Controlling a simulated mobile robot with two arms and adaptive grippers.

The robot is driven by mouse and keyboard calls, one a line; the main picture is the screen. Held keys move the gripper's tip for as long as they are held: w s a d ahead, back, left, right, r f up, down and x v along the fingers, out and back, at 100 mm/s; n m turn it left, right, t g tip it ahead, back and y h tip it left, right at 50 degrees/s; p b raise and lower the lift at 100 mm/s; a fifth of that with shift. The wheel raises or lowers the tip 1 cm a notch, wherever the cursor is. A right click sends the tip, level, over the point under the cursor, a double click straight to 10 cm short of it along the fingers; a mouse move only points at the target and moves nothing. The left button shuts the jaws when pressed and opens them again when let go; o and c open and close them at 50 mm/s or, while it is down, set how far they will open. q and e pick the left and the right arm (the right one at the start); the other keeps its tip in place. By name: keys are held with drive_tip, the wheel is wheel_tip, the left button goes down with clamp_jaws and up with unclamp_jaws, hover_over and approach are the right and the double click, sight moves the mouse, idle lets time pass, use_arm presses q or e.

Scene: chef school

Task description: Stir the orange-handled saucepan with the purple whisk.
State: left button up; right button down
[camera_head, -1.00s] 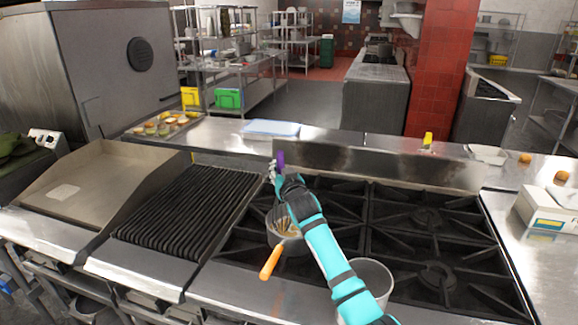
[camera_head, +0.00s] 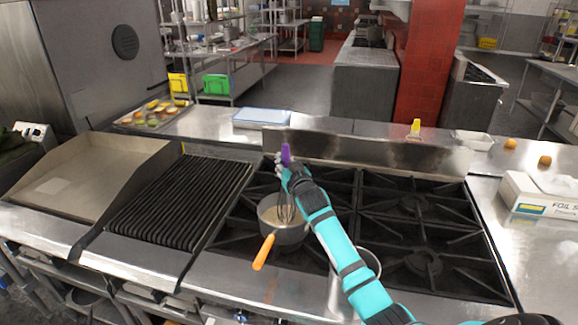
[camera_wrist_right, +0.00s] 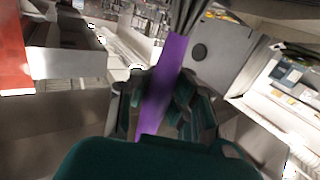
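The saucepan (camera_head: 283,234) with the orange handle (camera_head: 263,252) sits on the front-left burner of the stove, its handle toward me. Pale contents show inside it. My right gripper (camera_head: 284,172) is above the pan, shut on the purple handle (camera_head: 285,154) of the whisk. The whisk's wires (camera_head: 287,207) point down into the pan; whether they touch its bottom cannot be told. In the right wrist view the purple whisk handle (camera_wrist_right: 165,80) lies between the fingers of my gripper (camera_wrist_right: 165,105). My left gripper is not in view.
A metal pot (camera_head: 368,262) stands partly behind my right arm, right of the saucepan. A ribbed grill (camera_head: 180,200) and a flat griddle (camera_head: 90,180) lie left. A foil box (camera_head: 540,193) sits on the right counter.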

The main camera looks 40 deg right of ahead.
drive_tip(key=shift+w+a, duration=0.2)
drive_tip(key=shift+a, duration=0.05)
drive_tip(key=shift+d, duration=0.1)
drive_tip(key=shift+r, duration=0.1)
wheel_tip(320, 180, up, 12)
drive_tip(key=p, duration=0.6)
drive_tip(key=shift+p, duration=0.4)
idle(0.9)
